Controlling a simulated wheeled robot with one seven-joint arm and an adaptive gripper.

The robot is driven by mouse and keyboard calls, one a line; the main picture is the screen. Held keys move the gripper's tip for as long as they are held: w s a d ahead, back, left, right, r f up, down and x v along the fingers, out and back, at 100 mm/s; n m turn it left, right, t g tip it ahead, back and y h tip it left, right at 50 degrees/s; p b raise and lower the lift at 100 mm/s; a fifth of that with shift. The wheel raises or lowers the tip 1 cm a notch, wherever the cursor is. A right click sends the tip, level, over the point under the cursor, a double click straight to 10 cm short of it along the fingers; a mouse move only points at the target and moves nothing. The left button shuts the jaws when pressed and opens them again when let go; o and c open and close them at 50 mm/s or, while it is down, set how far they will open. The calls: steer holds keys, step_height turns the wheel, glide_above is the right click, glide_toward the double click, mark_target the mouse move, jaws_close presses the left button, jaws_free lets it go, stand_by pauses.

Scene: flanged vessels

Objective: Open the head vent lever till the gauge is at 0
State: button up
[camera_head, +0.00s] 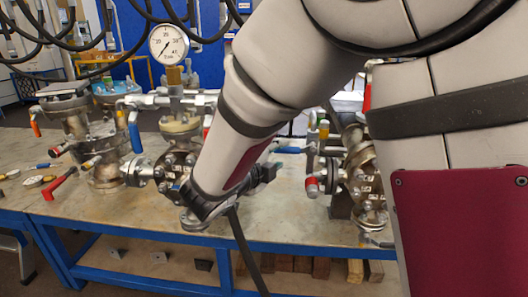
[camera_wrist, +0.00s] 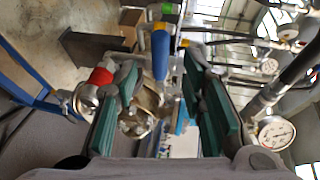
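The round white gauge (camera_head: 169,44) stands on top of the middle vessel's pipework in the head view. Its needle is too small to read surely. A blue lever (camera_head: 135,133) hangs at the left of that pipework. In the wrist view, a blue lever (camera_wrist: 161,55) lies ahead of the gap between my fingers, and a red handle (camera_wrist: 100,77) lies near the left finger. I cannot tell which one is the head vent lever. My gripper (camera_wrist: 165,112) is open, with green-padded fingers apart and nothing visibly held. My arm hides much of the middle vessel.
A left vessel (camera_head: 103,150) and a right vessel (camera_head: 365,175) flank the middle one on the bench (camera_head: 120,213). A red-handled tool (camera_head: 60,185) and small parts lie at the left. Dark cables hang above. The bench's front left is fairly clear.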

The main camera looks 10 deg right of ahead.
mark_target(284, 151)
steer(key=x, duration=0.6)
steer(key=shift+b, duration=0.4)
jaws_close()
